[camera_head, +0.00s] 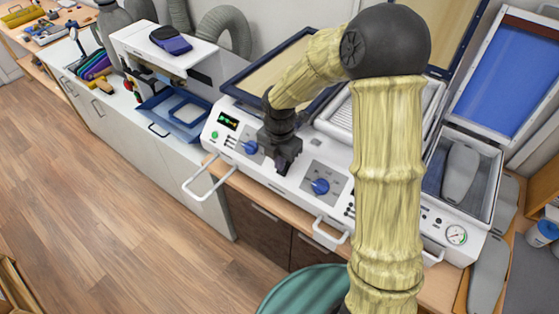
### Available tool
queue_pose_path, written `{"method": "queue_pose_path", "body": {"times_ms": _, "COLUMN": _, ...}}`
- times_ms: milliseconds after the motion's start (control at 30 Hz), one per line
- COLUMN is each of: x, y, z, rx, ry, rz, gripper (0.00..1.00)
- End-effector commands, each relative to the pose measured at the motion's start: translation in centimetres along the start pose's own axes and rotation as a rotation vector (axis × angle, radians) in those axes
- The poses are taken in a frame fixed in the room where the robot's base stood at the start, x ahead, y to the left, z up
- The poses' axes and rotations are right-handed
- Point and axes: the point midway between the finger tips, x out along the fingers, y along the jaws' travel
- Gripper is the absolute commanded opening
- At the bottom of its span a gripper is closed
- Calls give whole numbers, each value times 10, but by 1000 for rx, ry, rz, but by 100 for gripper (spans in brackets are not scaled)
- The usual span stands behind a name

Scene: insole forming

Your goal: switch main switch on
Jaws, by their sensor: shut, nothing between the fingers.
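The white machine's front panel (300,188) carries two blue rotary knobs. The left blue knob (250,147) sits just left of my gripper, and the right blue knob (320,186) sits to its lower right. I cannot tell from any label which control is the main switch. A green button (214,135) and a small dark display with lit characters (228,120) are at the panel's left end. My gripper (283,168) is shut and empty, pointing down in front of the panel between the two knobs. Contact with the panel cannot be told.
White bar handles (209,183) stick out from the machine's front. My arm hides part of the panel on the right. A pressure gauge (456,235) and an open blue-lined lid (505,75) are at the right. A blue tray (174,116) lies at the left.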

Motion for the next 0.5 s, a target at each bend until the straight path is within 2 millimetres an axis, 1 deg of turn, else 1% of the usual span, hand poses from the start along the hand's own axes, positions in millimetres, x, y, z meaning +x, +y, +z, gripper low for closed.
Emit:
{"method": "queue_pose_path", "body": {"times_ms": 167, "x": -7, "y": 1, "z": -4, "rx": 0, "ry": 0, "rz": 0, "gripper": 0}}
{"method": "queue_pose_path", "body": {"times_ms": 433, "x": -33, "y": 2, "z": -22, "rx": 8, "ry": 0, "rz": 0, "gripper": 0}}
{"method": "queue_pose_path", "body": {"times_ms": 467, "x": -33, "y": 2, "z": -21, "rx": 12, "ry": -3, "rz": 3, "gripper": 0}}
{"method": "queue_pose_path", "body": {"times_ms": 500, "x": -38, "y": 2, "z": -21, "rx": 14, "ry": -3, "rz": 4, "gripper": 0}}
